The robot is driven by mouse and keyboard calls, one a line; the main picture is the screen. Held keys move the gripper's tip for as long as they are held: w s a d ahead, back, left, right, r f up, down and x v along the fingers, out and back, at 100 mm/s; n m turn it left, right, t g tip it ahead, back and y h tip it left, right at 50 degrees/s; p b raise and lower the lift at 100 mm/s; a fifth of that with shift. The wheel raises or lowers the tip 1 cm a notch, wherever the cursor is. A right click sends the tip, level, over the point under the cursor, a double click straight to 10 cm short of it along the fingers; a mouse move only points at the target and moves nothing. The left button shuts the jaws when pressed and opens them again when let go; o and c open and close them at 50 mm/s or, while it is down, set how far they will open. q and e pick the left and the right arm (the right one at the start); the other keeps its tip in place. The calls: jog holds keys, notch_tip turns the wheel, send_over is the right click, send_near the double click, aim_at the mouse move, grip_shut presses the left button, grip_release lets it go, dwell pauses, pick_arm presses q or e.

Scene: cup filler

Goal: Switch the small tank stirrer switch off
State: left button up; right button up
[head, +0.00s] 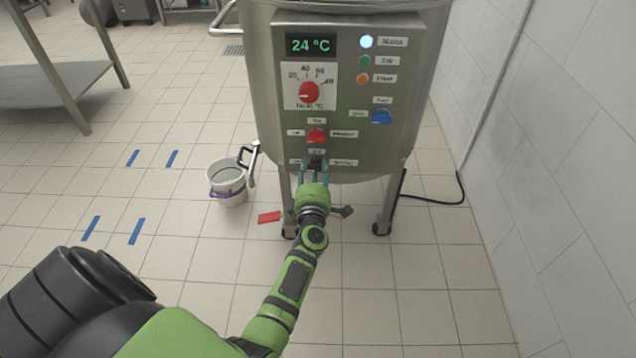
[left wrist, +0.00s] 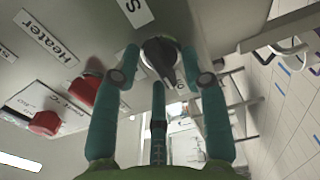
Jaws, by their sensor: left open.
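The tank's control panel (head: 350,100) faces me. Its lowest switch is a black knob (head: 316,163) with small labels at its sides, too small to read in the head view. In the left wrist view the black knob (left wrist: 160,52) has a light pointer mark, and a label starting with "S" is beside it. My left gripper (head: 314,174) is in front of this knob. In the left wrist view its open teal fingers (left wrist: 163,72) stand on both sides of the knob; I cannot tell whether they touch it. My right gripper is out of view.
Above are a red switch (head: 316,136), a red heat dial (head: 309,92), a blue switch (head: 382,117), and a display (head: 311,45) reading 24 °C. The white lamp (head: 366,42) glows. A bucket (head: 227,190) stands left of the tank; a red piece (head: 269,217) lies on the floor.

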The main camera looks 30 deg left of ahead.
pick_arm(q)
jog(key=m, duration=0.4)
jog(key=shift+d+r+p, duration=0.1)
jog(key=shift+r+p, duration=0.05)
jog(key=shift+p, duration=0.25)
jog(key=m, duration=0.5)
jog(key=shift+w, duration=0.1)
jog(key=m, duration=0.4)
jog(key=shift+d+m, duration=0.15)
jog(key=shift+m, duration=0.15)
jog(key=m, duration=0.2)
jog(key=m+b, duration=0.1)
jog(key=shift+w+f+m+b, duration=0.1)
jog(key=shift+f+m+b, duration=0.1)
jog(key=shift+m+b, duration=0.15)
jog(key=shift+d+m, duration=0.1)
jog(key=shift+m, duration=0.35)
jog(key=s+d+f+m+g+h+p, duration=0.1)
jog(key=s+d+f+m+h+p, duration=0.45)
jog(key=s+d+p, duration=0.55)
jog(key=s+d+f+m+g+h+p, duration=0.1)
jog(key=s+d+f+g+h+p, duration=0.3)
jog(key=s, duration=0.6)
jog(key=shift+s+d+f+m+g+p, duration=0.45)
jog(key=shift+d+f+p, duration=0.85)
jog(key=shift+f, duration=0.8)
jog(key=shift+w+a, duration=0.15)
jog(key=shift+a, duration=0.05)
